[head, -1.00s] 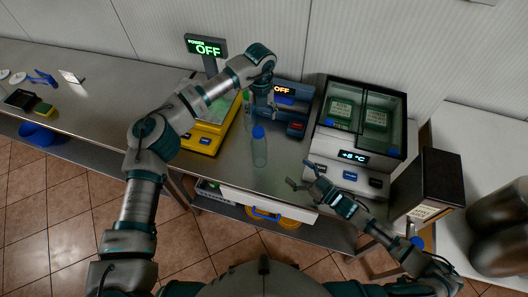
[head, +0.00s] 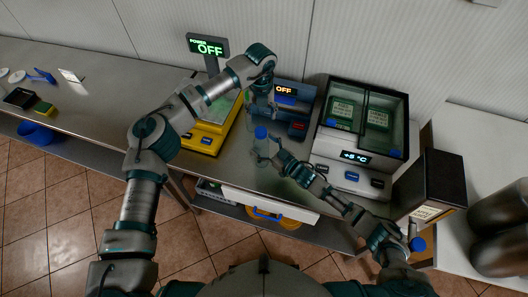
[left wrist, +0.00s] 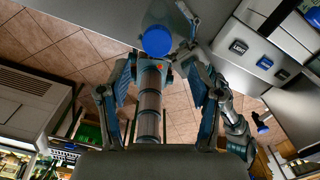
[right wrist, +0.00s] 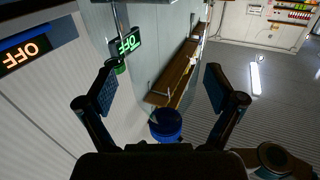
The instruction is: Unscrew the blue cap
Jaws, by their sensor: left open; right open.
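A clear bottle (head: 261,149) with a blue cap (head: 261,132) stands upright on the metal counter. The cap also shows in the left wrist view (left wrist: 157,41) and the right wrist view (right wrist: 166,123). My left gripper (head: 262,112) is open and points down above the cap. In the left wrist view the cap lies near its fingertips, not gripped. My right gripper (head: 272,154) is open, low at the bottle's side. In the right wrist view the cap lies between the spread fingers (right wrist: 160,75). I cannot tell whether the fingers touch the bottle.
A yellow scale (head: 207,138) stands left of the bottle and a blue device (head: 299,112) reading OFF behind it. A glass-lidded cooler (head: 348,172) stands to the right, with a dark box (head: 437,182) beyond it. The counter's front edge is close to the bottle.

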